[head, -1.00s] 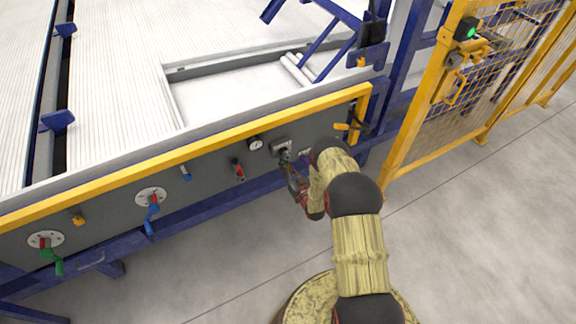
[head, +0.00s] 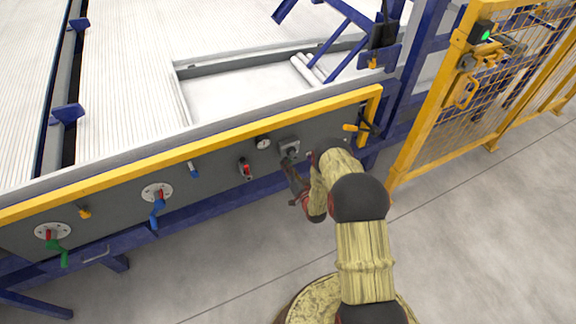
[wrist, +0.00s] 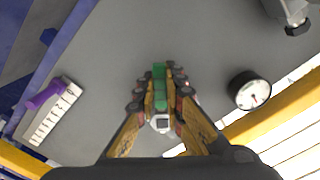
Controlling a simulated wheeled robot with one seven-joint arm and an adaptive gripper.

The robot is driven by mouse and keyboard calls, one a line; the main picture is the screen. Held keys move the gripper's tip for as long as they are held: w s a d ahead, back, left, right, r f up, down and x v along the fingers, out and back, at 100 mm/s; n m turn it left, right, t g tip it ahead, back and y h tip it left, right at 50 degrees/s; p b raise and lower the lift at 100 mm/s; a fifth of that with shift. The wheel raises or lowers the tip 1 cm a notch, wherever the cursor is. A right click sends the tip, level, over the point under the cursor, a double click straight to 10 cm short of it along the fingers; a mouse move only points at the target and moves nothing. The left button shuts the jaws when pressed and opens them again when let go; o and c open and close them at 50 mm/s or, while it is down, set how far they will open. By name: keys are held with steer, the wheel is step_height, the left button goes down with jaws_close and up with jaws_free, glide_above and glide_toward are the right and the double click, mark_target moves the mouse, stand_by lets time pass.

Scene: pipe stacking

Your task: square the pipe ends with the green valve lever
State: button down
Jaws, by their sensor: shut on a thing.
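In the wrist view the green valve lever (wrist: 159,88) stands between the two fingers of my gripper (wrist: 161,95), which is shut on it. A pale, square-ended piece shows just below the lever, between the fingers. In the head view my gripper (head: 290,170) is at the grey front panel, just below a grey box with a knob (head: 289,149). The held lever cannot be made out there. White pipes (head: 308,72) lie at the right end of the recessed tray on the table. Whether their ends are level is too small to tell.
A pressure gauge (wrist: 249,91) and a purple handle on a scale plate (wrist: 46,95) flank the lever. Along the panel are a red valve (head: 246,169), a blue crank (head: 156,212) and another green crank (head: 58,250). A yellow rail (head: 200,150) runs above. A yellow mesh fence (head: 490,80) stands right.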

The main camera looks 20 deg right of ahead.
stand_by(0.3)
steer(key=c, duration=1.9)
jaws_free()
steer(key=shift+o, duration=0.3)
steer(key=shift+s, duration=0.1)
steer(key=s, duration=1.1)
steer(key=shift+s+d, duration=0.2)
steer(key=shift+s, duration=0.2)
